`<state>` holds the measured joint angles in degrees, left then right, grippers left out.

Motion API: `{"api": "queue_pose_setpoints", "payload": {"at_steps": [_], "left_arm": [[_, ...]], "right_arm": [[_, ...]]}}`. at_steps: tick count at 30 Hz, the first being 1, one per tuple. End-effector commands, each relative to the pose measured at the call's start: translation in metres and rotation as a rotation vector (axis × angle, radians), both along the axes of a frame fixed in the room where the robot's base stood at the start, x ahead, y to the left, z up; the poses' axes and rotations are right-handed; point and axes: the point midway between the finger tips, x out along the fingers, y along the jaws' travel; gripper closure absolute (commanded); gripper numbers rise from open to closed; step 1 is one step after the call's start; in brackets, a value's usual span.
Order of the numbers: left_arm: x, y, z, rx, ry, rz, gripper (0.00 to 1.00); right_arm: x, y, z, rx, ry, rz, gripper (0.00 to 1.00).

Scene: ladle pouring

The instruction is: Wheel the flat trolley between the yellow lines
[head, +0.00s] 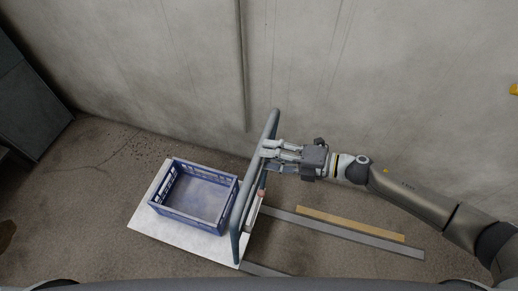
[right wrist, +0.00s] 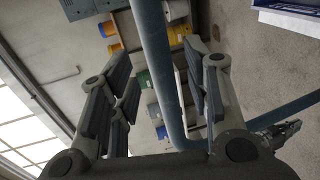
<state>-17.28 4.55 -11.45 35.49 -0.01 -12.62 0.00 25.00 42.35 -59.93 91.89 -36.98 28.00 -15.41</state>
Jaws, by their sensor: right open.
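The flat trolley (head: 152,232) has a pale platform and a raised blue-grey tube handle (head: 239,225) at its right end. The trolley stands on the concrete floor near the wall. My right gripper (head: 270,153) reaches in from the right at the upper part of the handle. In the right wrist view its fingers are spread apart, with the handle tube (right wrist: 158,60) passing between them. My left gripper is not in view.
A blue crate (head: 198,219) sits on the platform. Grey strips (head: 345,236) lie on the floor beside the yellow line. The wall (head: 165,80) with a vertical pipe (head: 241,65) runs behind. A dark cabinet (head: 30,105) stands at the far left.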

Motion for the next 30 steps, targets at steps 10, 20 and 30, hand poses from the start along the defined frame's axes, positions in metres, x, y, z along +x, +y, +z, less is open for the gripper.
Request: {"api": "queue_pose_setpoints", "payload": {"at_steps": [10, 20, 30], "left_arm": [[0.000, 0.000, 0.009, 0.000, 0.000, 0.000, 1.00], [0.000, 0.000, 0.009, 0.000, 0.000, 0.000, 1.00], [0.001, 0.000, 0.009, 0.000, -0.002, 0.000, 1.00]], "right_arm": [[0.011, 0.034, -0.007, 0.000, 0.000, -0.001, 0.56], [0.012, 0.036, -0.008, -0.001, 0.000, -0.001, 0.56], [0.012, 0.036, -0.008, -0.001, 0.000, -0.001, 0.98]]}}
